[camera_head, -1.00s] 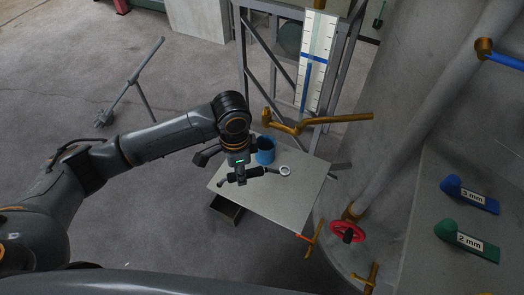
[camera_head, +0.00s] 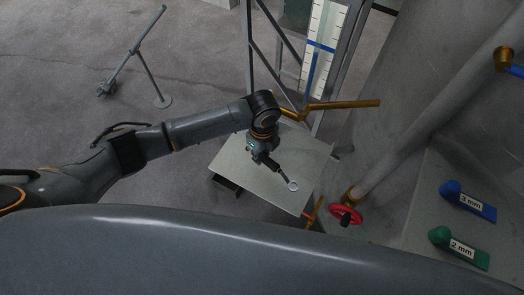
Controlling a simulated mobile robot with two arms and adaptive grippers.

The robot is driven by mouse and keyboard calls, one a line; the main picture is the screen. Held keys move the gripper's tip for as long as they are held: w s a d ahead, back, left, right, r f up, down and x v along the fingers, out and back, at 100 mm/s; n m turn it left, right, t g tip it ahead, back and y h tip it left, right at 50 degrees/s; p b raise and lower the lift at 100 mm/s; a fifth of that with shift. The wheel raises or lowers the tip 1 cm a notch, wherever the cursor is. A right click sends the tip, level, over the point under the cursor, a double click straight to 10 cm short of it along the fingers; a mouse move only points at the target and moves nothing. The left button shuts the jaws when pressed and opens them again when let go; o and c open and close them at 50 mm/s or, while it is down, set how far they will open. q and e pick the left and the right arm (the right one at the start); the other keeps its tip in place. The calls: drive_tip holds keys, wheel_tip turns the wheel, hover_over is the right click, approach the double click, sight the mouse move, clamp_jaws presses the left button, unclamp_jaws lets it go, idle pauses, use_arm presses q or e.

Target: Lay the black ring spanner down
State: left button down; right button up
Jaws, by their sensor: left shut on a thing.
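The black ring spanner (camera_head: 283,175) is in my left gripper (camera_head: 272,164), over the small grey table (camera_head: 237,160). Its pale ring end (camera_head: 293,186) points down and right in the picture, near the table's front right part. My left gripper is shut on its handle, and my wrist hides part of the handle. I cannot tell whether the ring touches the tabletop. My right gripper is not in view.
A brass-coloured pipe (camera_head: 345,104) runs just behind the table. A red valve wheel (camera_head: 345,215) stands to its right. A grey stand (camera_head: 135,55) is on the floor at the left. The table's left part is bare.

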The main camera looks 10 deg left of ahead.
use_arm(q)
drive_tip(key=shift+r+p, duration=0.15)
drive_tip(key=shift+p, duration=0.2)
drive_tip(key=shift+f+b, duration=0.6)
drive_tip(key=shift+f, duration=0.3)
wheel_tip(320, 180, down, 3)
drive_tip(key=shift+w+r+b, duration=0.1)
drive_tip(key=shift+r+b, duration=0.1)
drive_tip(key=shift+b, duration=0.6)
drive_tip(key=shift+f, duration=0.55)
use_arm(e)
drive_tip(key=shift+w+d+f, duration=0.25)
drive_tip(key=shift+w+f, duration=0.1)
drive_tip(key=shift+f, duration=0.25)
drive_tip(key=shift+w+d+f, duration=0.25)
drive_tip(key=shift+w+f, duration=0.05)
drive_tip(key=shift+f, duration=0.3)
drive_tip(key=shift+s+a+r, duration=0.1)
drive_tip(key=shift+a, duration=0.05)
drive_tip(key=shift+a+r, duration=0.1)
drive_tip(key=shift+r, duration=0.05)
use_arm(q)
drive_tip(key=shift+p, duration=0.35)
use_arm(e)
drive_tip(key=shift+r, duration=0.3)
